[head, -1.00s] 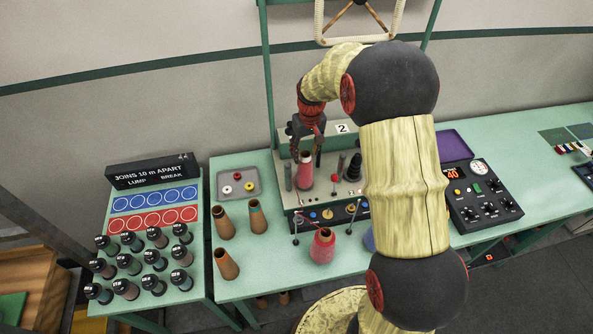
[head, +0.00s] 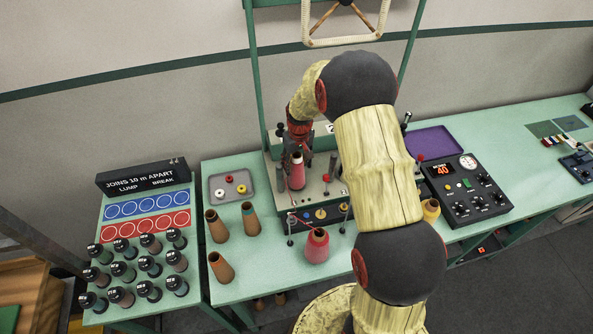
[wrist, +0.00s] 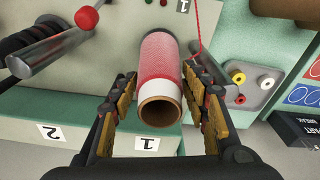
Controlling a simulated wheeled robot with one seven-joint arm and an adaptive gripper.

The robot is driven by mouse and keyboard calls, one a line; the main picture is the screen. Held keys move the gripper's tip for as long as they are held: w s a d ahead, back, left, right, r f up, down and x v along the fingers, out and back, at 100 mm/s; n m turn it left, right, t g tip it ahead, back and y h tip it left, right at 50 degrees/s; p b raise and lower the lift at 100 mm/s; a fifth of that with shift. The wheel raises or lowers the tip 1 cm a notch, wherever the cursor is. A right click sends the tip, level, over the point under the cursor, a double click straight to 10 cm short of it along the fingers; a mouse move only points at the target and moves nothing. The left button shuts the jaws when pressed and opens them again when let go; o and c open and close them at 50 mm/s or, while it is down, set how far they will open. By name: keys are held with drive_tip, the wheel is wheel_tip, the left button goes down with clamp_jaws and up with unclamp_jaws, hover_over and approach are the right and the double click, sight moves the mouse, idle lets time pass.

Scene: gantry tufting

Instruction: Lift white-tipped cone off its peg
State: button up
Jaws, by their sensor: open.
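The white-tipped cone (wrist: 160,85) is wound in red yarn, with a white band and a bare brown rim at its open end. In the head view the cone (head: 297,174) stands upright on the machine deck. Its peg is hidden inside or under it. My gripper (wrist: 165,92) is open, with one finger on each side of the cone near its white end. A narrow gap shows on the left; on the right the finger is very close, and I cannot tell if it touches. In the head view my gripper (head: 298,143) is at the cone's top.
Another red cone (head: 317,246) stands in front of the machine, with several brown cones (head: 217,228) to its left. A grey tray (head: 231,186) holds small rings. A ball-ended lever (wrist: 75,40) is left of the cone in the wrist view. A control box (head: 467,190) stands right.

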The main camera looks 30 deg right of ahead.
drive_tip(key=shift+c, duration=0.4)
drive_tip(key=c, duration=1)
drive_tip(key=shift+o, duration=0.2)
drive_tip(key=shift+r, duration=0.15)
